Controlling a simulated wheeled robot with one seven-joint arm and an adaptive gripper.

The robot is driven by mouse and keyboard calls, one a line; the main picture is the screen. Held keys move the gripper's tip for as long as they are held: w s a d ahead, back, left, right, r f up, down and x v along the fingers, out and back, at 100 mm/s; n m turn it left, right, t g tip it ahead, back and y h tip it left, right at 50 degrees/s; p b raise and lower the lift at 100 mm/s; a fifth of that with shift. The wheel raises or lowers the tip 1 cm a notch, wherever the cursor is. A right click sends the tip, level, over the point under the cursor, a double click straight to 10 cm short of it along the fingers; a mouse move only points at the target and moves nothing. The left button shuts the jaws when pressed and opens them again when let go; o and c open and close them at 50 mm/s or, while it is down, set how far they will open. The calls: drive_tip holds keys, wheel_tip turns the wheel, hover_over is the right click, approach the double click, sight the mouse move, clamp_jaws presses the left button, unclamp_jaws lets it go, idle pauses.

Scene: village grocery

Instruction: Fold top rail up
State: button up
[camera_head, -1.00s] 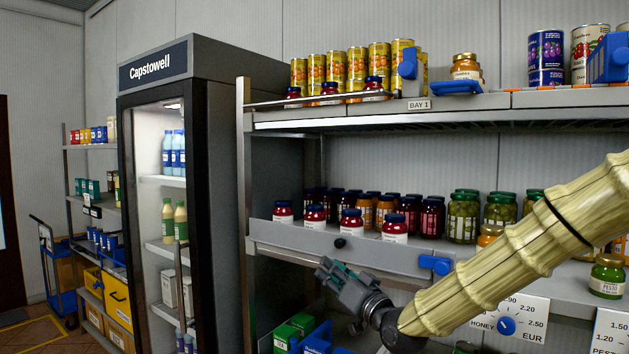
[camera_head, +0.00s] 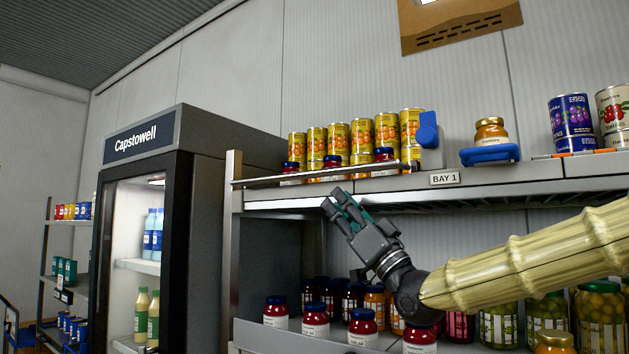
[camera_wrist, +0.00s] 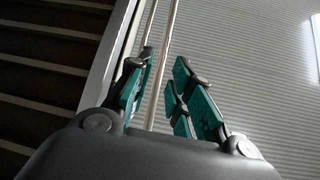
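The top rail (camera_head: 300,176) is a thin metal rod along the front of the top shelf, left of the BAY 1 label. It runs low in front of red jars and yellow cans. My gripper (camera_head: 332,197) points up and left, just below the rail and the shelf's front edge. Its teal-padded fingers are apart. In the wrist view, my open gripper (camera_wrist: 165,57) has a pale rod (camera_wrist: 165,75), seemingly the rail, running between the fingers. A second thin rod or edge shows beside the left finger. I cannot tell whether a finger touches the rail.
A blue clip (camera_head: 428,130) stands at the rail's right end, and a blue tray (camera_head: 490,155) holds an orange jar. Jars with blue lids (camera_head: 315,322) stand on the shelf below my arm. A fridge (camera_head: 190,240) stands to the left.

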sight(315, 173)
drive_tip(key=p+x, duration=0.2)
drive_tip(key=x, duration=0.4)
drive_tip(key=shift+r+p, duration=0.3)
drive_tip(key=shift+r, duration=0.05)
drive_tip(key=shift+w+a+r+p, duration=0.2)
drive_tip(key=shift+a+r+p, duration=0.15)
drive_tip(key=shift+r, duration=0.25)
drive_tip(key=shift+w+a+r+p, duration=0.2)
drive_tip(key=shift+a+r, duration=0.2)
drive_tip(key=shift+r, duration=0.15)
drive_tip(key=shift+w+a+r, duration=0.15)
drive_tip(key=shift+w+a, duration=0.15)
drive_tip(key=shift+w, duration=0.15)
drive_tip(key=shift+s, duration=0.1)
drive_tip(key=shift+s, duration=0.1)
clamp_jaws()
